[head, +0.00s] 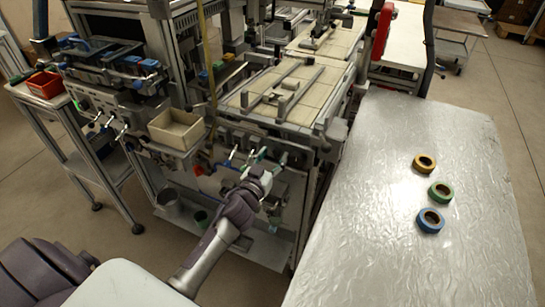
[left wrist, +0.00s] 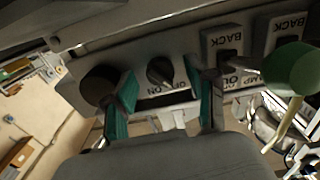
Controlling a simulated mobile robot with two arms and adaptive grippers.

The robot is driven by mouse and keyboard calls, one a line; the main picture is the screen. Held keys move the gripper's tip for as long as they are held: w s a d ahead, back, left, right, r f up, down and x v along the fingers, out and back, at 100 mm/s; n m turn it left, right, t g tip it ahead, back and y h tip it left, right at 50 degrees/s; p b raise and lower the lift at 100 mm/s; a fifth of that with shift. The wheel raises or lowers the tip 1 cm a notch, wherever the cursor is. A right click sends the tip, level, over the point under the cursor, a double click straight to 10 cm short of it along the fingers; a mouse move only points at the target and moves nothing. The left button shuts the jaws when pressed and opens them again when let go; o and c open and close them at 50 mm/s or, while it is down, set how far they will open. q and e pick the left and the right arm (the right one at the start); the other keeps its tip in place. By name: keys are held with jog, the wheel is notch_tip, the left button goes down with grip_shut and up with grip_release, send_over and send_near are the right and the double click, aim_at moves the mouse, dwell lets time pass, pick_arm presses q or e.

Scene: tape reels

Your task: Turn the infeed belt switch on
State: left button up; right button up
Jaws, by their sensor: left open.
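My left gripper (head: 263,178) is at the front of the machine, below its work surface. In the left wrist view the open gripper (left wrist: 162,100) has its two teal-padded fingers apart, with nothing between the pads. A black rotary switch (left wrist: 160,72) on the grey panel (left wrist: 185,45) shows between the fingers, just beyond them. An "ON" label lies beside the switch; other lettering is partly hidden. I cannot read which switch is named for the infeed belt. My right gripper is not in view.
A large dark round knob (left wrist: 100,85) sits behind one finger. A green round knob (left wrist: 292,68) juts out at the right, near plates marked "BACK". A beige bin (head: 176,130) hangs left of my arm. A silver table (head: 375,200) with three tape reels stands to the right.

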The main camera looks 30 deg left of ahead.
pick_arm(q)
grip_shut()
